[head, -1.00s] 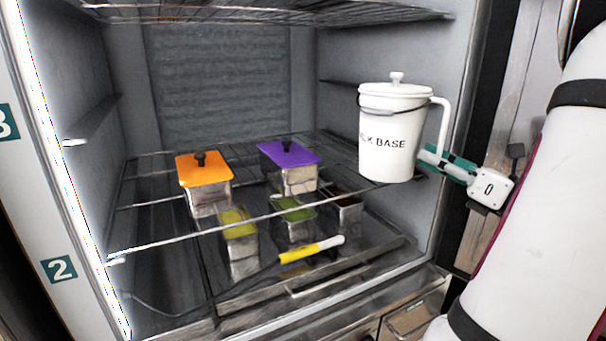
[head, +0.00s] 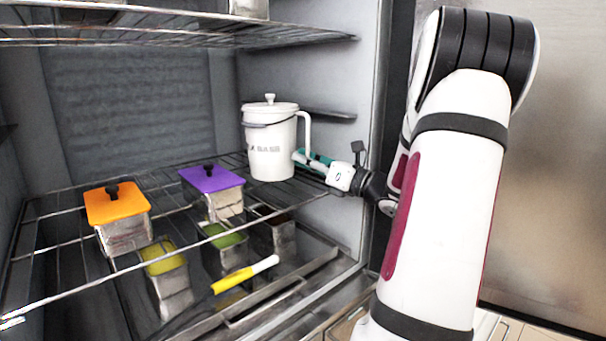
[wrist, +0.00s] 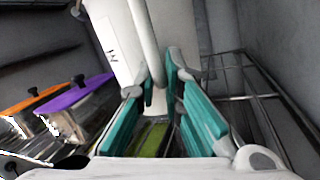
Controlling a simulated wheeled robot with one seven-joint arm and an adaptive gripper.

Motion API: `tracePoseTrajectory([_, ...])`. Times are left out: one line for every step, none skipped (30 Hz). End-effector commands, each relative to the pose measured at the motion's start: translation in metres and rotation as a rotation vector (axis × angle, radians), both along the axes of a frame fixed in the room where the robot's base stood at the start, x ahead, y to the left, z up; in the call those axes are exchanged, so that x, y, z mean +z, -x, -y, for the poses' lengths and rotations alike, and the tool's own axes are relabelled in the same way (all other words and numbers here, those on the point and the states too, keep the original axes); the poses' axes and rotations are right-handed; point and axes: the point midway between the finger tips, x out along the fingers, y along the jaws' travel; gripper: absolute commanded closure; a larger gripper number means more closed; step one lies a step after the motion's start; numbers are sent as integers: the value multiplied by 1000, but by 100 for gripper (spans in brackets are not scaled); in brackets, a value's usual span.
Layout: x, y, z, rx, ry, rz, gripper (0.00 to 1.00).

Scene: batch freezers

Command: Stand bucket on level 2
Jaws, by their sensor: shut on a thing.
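The white lidded bucket (head: 270,150), printed with black lettering, is upright inside the freezer, toward the right of the middle wire shelf (head: 60,290). Its base is at or just above the wires; I cannot tell whether it touches. My gripper (head: 312,160) comes from the right and is shut on the bucket's side handle (head: 307,132). In the wrist view, the teal fingers (wrist: 165,105) close around the white handle (wrist: 143,40), with the bucket wall (wrist: 112,45) to the left.
An orange-lidded pan (head: 118,220) and a purple-lidded pan (head: 212,190) stand left of the bucket. Open pans with yellow (head: 165,260) and green (head: 225,240) contents and a yellow-handled tool (head: 240,278) lie lower. An upper wire shelf (head: 180,38) hangs above. The freezer's right wall (head: 310,85) is close.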

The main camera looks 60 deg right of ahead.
Motion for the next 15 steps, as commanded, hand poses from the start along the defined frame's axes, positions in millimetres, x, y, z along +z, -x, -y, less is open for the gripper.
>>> tracePoseTrajectory([2,-2,1,1,2,5,100])
tracePoseTrajectory([1,-3,1,1,1,4,100])
tracePoseTrajectory([0,-3,1,1,1,4,100])
tracePoseTrajectory([-2,-3,1,0,0,4,100])
tracePoseTrajectory([-4,-3,1,0,0,4,100])
tracePoseTrajectory([-7,-3,1,0,0,3,100])
tracePoseTrajectory([-11,-3,1,-1,-1,3,100])
tracePoseTrajectory([-15,-3,1,-1,-2,4,100])
tracePoseTrajectory([-20,-3,1,-1,-2,4,100])
tracePoseTrajectory([-24,-3,1,0,-2,3,100])
tracePoseTrajectory([-27,-3,1,1,-3,3,100])
tracePoseTrajectory([-31,-3,1,0,-2,3,100])
tracePoseTrajectory([-33,-3,1,1,-1,3,100])
tracePoseTrajectory([-34,-3,1,1,0,3,100])
tracePoseTrajectory([-34,-3,1,1,1,3,100])
